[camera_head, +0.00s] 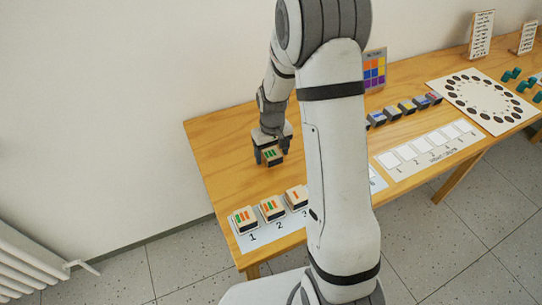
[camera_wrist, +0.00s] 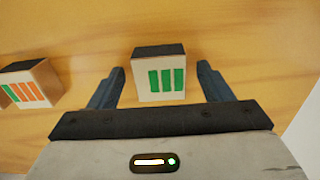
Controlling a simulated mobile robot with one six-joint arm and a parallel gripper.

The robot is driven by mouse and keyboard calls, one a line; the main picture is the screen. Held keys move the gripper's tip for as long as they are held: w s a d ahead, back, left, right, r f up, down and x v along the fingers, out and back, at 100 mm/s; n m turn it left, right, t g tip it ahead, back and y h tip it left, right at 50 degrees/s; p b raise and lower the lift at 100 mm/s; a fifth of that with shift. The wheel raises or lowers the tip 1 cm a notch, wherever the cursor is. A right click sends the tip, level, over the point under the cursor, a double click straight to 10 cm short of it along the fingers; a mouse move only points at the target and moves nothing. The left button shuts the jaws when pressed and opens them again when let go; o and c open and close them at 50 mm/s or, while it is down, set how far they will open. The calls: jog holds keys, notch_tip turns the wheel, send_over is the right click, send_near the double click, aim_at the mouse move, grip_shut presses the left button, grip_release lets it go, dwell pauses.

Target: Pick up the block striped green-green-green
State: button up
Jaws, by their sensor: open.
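The block striped green-green-green (camera_wrist: 160,82) is a small white-faced block with a dark side and three green bars. In the wrist view it lies between the two fingers of my gripper (camera_wrist: 161,72), with a gap on each side. My gripper is open and does not visibly touch it. In the head view the block (camera_head: 272,155) shows under my gripper (camera_head: 270,150), near the left end of the wooden table. How high the fingers are above the table is hard to tell.
Another block with green and orange bars (camera_wrist: 30,88) lies left of the left finger. Several striped blocks, one of them this block (camera_head: 243,220), stand on a numbered card (camera_head: 252,238) at the table's front. My arm hides part of the table. A wall is close behind.

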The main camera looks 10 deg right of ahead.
jog(key=shift+c, duration=0.3)
jog(key=c, duration=1)
